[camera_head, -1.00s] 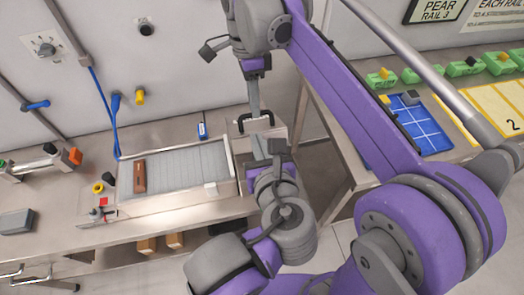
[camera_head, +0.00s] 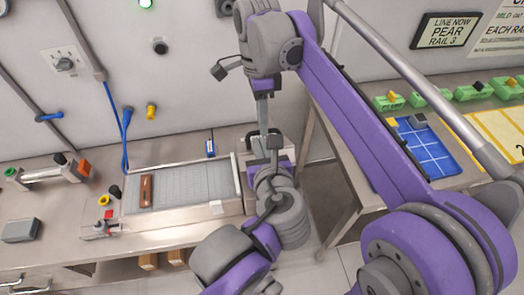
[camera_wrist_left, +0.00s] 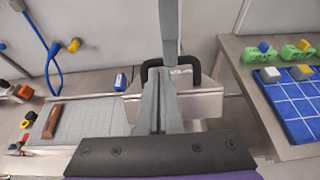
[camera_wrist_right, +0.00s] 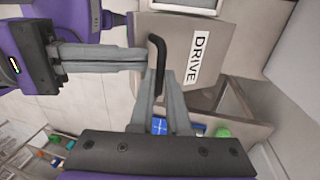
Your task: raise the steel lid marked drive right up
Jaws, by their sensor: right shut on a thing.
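The steel lid marked DRIVE (camera_wrist_right: 180,40) shows its white label in the right wrist view; its steel front (camera_wrist_left: 203,103) shows in the left wrist view. Its black handle (camera_wrist_left: 187,66) stands on it, partly covered by fingers. My right gripper (camera_head: 263,125) reaches down from above and is shut on the handle, also seen in the right wrist view (camera_wrist_right: 156,62). My left gripper (camera_head: 266,152) comes from the front, its fingertips close by the handle (camera_wrist_left: 163,72). Its fingers look close together; their gap is unclear. How far the lid is raised cannot be told.
Left of the lid is a grey ribbed tray (camera_head: 180,185) with a brown block (camera_head: 146,190). A gap separates this bench from the right bench, which holds a blue grid tray (camera_head: 425,150). The wall with hanging blue cable (camera_head: 125,125) stands close behind.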

